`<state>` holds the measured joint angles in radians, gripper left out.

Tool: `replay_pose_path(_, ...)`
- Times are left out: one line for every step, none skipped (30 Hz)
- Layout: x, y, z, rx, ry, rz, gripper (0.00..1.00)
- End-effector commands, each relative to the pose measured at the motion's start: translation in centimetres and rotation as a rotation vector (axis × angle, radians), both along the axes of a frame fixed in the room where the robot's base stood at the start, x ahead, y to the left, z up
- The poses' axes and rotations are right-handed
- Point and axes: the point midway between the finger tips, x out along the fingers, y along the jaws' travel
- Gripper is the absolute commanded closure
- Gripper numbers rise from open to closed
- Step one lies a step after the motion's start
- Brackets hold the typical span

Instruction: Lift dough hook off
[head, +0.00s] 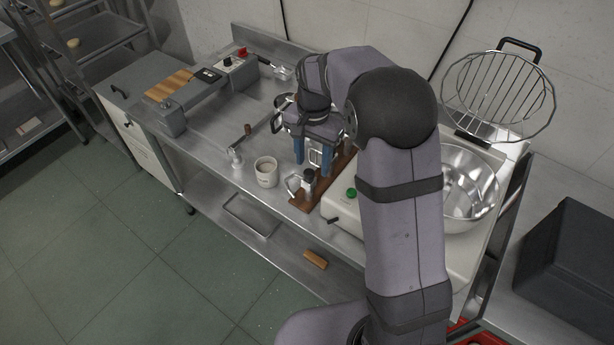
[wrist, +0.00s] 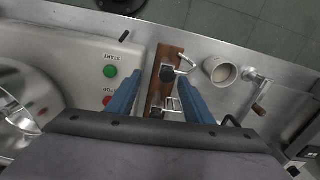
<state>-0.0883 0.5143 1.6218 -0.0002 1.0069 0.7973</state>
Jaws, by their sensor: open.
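A brown wooden board (head: 303,202) lies at the front edge of the steel counter, beside the white mixer. It carries metal wire-like attachments with dark knobs; one attachment (head: 296,186) stands near the board's front end, and another (head: 315,157) shows by my fingers. I cannot tell which is the dough hook. My gripper (head: 313,155) is above the board with its blue fingers pointing down, open and apart. In the wrist view, the board (wrist: 175,52) runs between the open fingers of my gripper (wrist: 160,82), with a dark knob (wrist: 167,73) between the tips.
The mixer has a steel bowl (head: 472,190), a raised wire guard (head: 498,97) and a green START button (wrist: 110,71). A cream mug (head: 266,172) and a crank handle (wrist: 262,101) stand near the board. A dark box (head: 570,255) sits at right.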

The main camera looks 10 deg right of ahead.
Motion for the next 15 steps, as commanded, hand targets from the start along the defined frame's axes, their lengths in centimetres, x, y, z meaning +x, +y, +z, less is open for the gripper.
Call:
replay_pose_path(0.7,0.2,0.1,0.0,0.001,-0.023,0.53)
replay_pose_path(1.1,0.4,0.1,0.0,0.001,-0.037,0.53)
replay_pose_path(1.4,0.5,0.1,0.001,0.001,-0.052,0.53)
replay_pose_path(1.6,0.5,0.1,0.0,0.0,-0.06,0.53)
replay_pose_path(1.8,0.6,0.1,0.0,0.0,-0.066,0.53)
replay_pose_path(1.9,0.6,0.1,0.0,0.0,-0.073,0.53)
replay_pose_path(2.0,0.6,0.1,0.0,0.0,-0.076,0.53)
replay_pose_path(2.0,0.7,0.1,0.0,0.0,-0.078,0.53)
replay_pose_path(2.0,0.7,0.1,0.0,0.0,-0.079,0.53)
replay_pose_path(2.0,0.7,0.1,0.0,0.0,-0.079,0.53)
replay_pose_path(2.0,0.7,0.0,0.0,0.0,-0.079,0.53)
replay_pose_path(2.0,0.7,-0.3,0.0,0.001,-0.079,0.53)
replay_pose_path(1.9,0.6,-0.5,0.0,0.003,-0.079,0.53)
replay_pose_path(1.9,0.6,-0.7,0.0,0.003,-0.078,0.53)
replay_pose_path(1.9,0.6,-1.0,0.0,0.003,-0.078,0.53)
